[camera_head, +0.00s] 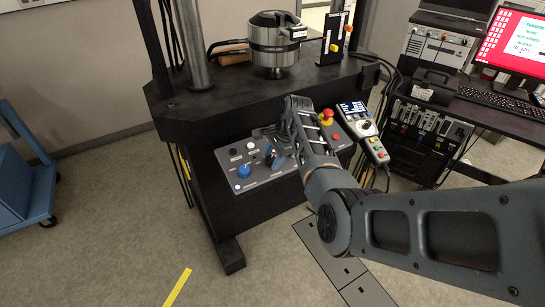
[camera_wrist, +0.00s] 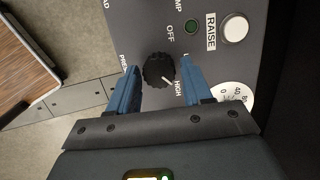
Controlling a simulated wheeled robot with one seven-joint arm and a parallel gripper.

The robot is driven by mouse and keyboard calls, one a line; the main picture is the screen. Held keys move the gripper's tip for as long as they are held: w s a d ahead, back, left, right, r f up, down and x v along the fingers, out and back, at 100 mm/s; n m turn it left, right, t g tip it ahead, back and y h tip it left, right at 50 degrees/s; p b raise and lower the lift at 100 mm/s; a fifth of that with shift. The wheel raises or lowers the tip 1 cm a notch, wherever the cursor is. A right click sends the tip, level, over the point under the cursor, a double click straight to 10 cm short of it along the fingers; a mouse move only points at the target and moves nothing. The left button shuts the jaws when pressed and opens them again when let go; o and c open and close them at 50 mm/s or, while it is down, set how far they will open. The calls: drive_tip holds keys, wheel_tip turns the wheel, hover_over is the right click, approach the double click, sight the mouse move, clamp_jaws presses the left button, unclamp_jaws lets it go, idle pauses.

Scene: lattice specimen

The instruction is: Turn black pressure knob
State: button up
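The black pressure knob (camera_wrist: 159,69) is round and ridged, on the grey control panel (camera_wrist: 218,62) in the wrist view. Its white mark points towards the printed word HIGH. My gripper (camera_wrist: 160,65) is open, with one blue finger on each side of the knob. In the head view my gripper (camera_head: 272,156) is at the panel front (camera_head: 226,157), and I cannot make out the black knob clearly there.
A blue knob (camera_head: 243,171), a red emergency button (camera_head: 327,114) and a hand pendant (camera_head: 361,128) are near my gripper in the head view.

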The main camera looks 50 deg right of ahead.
drive_tip(key=shift+o, duration=1)
drive_tip(key=shift+a, duration=0.1)
drive_tip(key=v, duration=0.7)
drive_tip(key=shift+r+b, duration=0.3)
drive_tip(key=shift+r, duration=0.05)
drive_tip(key=shift+s+f, duration=0.1)
